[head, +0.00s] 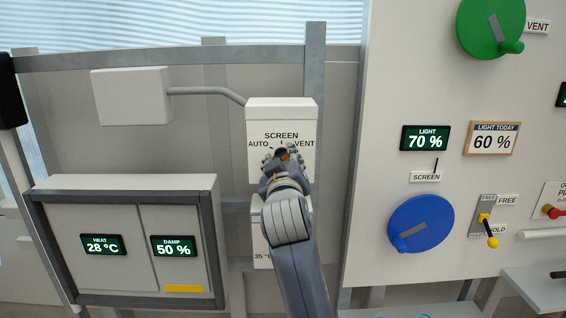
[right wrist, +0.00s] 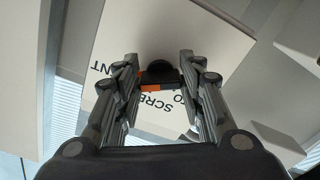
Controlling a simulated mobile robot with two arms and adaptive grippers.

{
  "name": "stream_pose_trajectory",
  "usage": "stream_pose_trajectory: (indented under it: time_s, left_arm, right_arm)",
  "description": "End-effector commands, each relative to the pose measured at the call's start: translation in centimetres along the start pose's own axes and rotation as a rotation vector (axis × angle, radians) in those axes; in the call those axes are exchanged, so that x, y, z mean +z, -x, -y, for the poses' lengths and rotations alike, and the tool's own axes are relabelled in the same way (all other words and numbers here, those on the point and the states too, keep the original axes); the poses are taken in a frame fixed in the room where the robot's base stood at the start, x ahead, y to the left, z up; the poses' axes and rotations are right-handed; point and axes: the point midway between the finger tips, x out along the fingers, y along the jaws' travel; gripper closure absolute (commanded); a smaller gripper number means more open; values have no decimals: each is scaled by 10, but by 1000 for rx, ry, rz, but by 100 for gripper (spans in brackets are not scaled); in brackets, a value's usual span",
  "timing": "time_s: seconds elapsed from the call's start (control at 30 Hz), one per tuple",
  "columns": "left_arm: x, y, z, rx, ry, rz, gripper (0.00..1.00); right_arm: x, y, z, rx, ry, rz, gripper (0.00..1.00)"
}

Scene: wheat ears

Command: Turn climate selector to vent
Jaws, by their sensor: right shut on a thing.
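The climate selector is a dark knob (head: 282,153) with an orange part, on a white box (head: 281,114) marked SCREEN, with AUTO at left and VENT at right. My right gripper (head: 283,158) is at the knob and covers much of it in the head view. In the right wrist view the fingers of this gripper (right wrist: 160,78) stand on both sides of the black knob (right wrist: 158,71) and are shut on it. The orange strip (right wrist: 152,88) shows between them. Which mark the knob points to I cannot tell. My left gripper is not in view.
A grey conduit (head: 207,91) joins the selector box to a white box (head: 132,96) at left. A cabinet (head: 126,184) with HEAT and DAMP displays stands lower left. At right, a panel (head: 385,120) carries a green dial (head: 478,25) and a blue dial (head: 421,223).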

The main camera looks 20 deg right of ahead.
Motion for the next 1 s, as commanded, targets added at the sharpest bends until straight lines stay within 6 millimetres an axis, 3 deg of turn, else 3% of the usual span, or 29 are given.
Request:
stream_pose_trajectory:
  time_s: [0.3,0.33,0.4,0.77,1.0]
  left_arm:
    - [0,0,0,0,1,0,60]
    - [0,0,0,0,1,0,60]
    - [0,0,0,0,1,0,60]
    - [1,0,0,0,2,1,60]
    - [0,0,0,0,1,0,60]
  right_arm:
    - [0,0,0,-1,-5,1,88]
    - [0,0,0,-1,-5,1,59]
    - [0,0,0,-1,-4,1,43]
    - [-2,0,-1,0,-3,-1,43]
    - [-32,0,-18,3,-6,-5,43]
